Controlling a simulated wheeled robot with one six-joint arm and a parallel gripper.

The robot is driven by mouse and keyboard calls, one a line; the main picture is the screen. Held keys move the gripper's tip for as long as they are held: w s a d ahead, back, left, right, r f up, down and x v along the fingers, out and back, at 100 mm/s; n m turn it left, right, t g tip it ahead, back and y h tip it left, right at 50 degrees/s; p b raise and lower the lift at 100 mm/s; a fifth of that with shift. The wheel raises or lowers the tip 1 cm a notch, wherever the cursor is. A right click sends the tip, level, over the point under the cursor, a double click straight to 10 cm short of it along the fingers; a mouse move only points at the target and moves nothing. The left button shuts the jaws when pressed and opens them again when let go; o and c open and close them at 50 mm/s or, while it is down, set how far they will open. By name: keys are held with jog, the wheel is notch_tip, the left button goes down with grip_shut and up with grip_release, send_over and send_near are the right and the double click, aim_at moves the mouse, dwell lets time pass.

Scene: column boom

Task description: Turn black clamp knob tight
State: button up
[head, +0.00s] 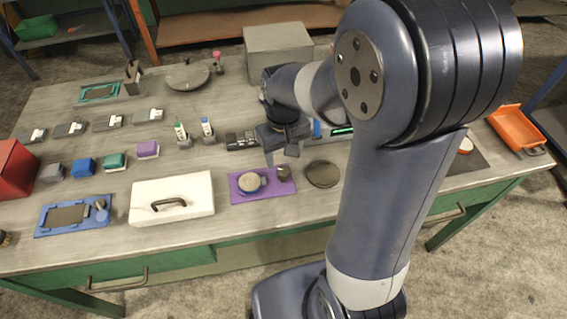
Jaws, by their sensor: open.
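My gripper (281,154) is over the middle of the workbench (235,160), pointing down with its fingers apart and nothing seen between them. It is above and behind the purple mat (240,198). On the mat are a round pale-topped piece (252,182) and a small dark knob-like piece (284,172), just below the fingers in the picture. I cannot tell whether this dark piece is the black clamp knob. A dark upright stand (133,76) is at the back left, too small to show a knob clearly. My arm hides part of the bench at right.
A white case (172,198) with a dark handle and a blue tray (73,216) lie at the front left. A dark disc (322,174) lies right of the mat. A grey box (278,48) stands at the back. Small blocks and bottles stand at left. An orange bin (516,128) is far right.

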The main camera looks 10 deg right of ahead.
aim_at(283, 170)
notch_tip(283, 170, up, 5)
dwell(0.5)
notch_tip(283, 170, down, 11)
dwell(0.4)
jog(key=shift+r, duration=0.2)
dwell(0.3)
